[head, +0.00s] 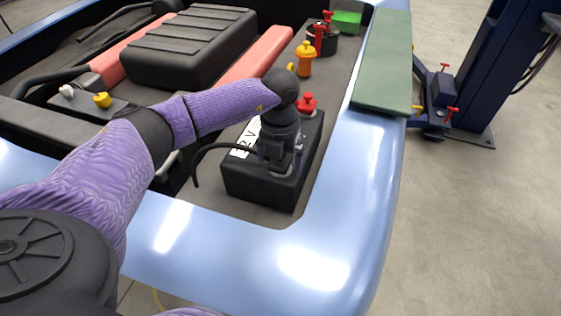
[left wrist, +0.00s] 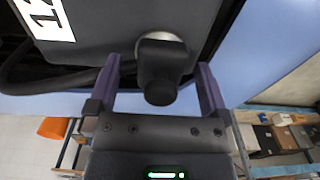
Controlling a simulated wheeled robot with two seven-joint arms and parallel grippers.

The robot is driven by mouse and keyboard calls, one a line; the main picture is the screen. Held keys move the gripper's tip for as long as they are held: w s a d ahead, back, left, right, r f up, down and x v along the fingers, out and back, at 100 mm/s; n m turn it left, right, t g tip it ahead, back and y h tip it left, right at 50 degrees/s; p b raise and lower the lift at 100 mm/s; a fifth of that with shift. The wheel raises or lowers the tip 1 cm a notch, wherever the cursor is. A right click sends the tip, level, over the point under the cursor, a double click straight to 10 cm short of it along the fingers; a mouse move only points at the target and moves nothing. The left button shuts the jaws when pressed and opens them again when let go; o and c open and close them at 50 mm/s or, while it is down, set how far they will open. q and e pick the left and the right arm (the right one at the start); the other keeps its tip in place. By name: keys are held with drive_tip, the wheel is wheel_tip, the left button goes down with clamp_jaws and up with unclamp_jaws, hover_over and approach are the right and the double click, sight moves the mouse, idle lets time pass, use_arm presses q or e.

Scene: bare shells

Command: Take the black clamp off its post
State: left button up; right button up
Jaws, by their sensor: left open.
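The black battery (head: 258,190) sits in the corner of the blue vehicle bay, with a white label on it; it also fills the top of the left wrist view (left wrist: 110,22). The black clamp (left wrist: 158,86) is at the battery's grey post (left wrist: 158,38), with a black cable (head: 196,165) running off to the left. My left gripper (head: 282,168) points down at the near part of the battery and largely hides the clamp in the head view. In the left wrist view its fingers (left wrist: 158,66) are open, one on each side of the clamp. I cannot tell whether they touch it.
A green mat (head: 385,62) covers the right fender. The blue rim (head: 340,190) is clear.

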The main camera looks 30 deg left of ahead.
use_arm(q)
drive_tip(key=shift+r, duration=0.1)
drive_tip(key=c, duration=1.3)
